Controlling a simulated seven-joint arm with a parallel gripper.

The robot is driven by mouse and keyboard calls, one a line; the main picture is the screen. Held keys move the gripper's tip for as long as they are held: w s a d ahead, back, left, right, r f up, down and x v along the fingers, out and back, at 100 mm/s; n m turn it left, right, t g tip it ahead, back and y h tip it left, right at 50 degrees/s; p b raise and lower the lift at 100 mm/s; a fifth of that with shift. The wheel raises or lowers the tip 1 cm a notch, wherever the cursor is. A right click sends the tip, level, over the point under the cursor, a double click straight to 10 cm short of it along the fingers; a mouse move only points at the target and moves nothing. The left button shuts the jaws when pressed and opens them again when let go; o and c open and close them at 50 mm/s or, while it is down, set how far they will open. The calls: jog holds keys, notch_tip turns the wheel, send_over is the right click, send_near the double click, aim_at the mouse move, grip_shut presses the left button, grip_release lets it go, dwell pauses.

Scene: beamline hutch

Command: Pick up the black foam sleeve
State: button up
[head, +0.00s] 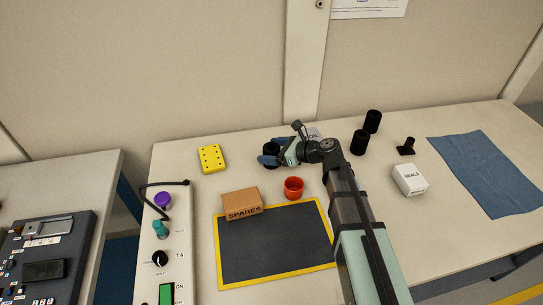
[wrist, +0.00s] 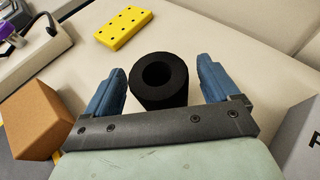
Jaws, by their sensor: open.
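A black foam sleeve (wrist: 162,92), a dark upright cylinder with a round hole in its top, stands on the table. In the wrist view it sits between the two blue fingers of my gripper (wrist: 160,76). The fingers are apart, with a visible gap on each side of the sleeve. In the head view the sleeve (head: 271,148) shows partly behind my gripper (head: 273,154). Its lower part is hidden by the gripper in the wrist view.
A yellow block with holes (head: 211,159) lies to the left. Two black cylinders (head: 360,142), a black stand (head: 406,147) and a SEALS box (head: 409,180) are right.

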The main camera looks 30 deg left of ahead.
jog(key=shift+c, duration=0.5)
jog(key=c, duration=0.9)
jog(key=shift+c, duration=0.2)
jog(key=shift+r, duration=5)
